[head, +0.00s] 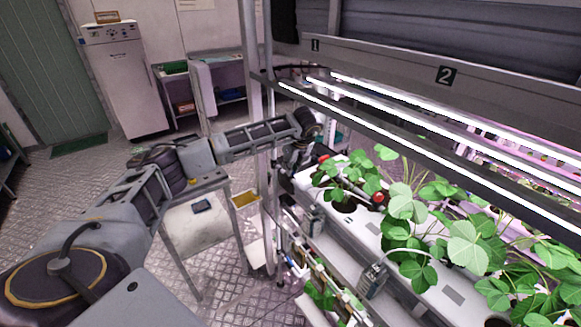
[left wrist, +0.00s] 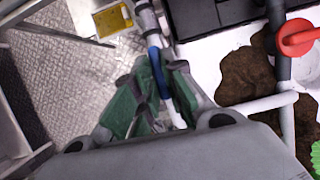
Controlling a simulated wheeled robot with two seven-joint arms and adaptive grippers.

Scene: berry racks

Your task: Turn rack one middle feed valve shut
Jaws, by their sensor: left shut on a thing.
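My left gripper (head: 301,148) is at the near-left end of the planted rack, under the number 1 sign. In the left wrist view, its green-padded fingers (left wrist: 160,80) are shut on a slim blue lever (left wrist: 155,62). The lever hangs from a grey pipe fitting (left wrist: 146,20), and a white length shows below it between the fingers. In the head view the gripper and rack parts hide the lever. I cannot tell which feed valve it belongs to. My right gripper is not in view.
A red valve knob (left wrist: 297,38) is on a dark pipe right of the fingers. Light bars (head: 420,140) run above. A yellow tray (head: 245,199) is left of the rack post.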

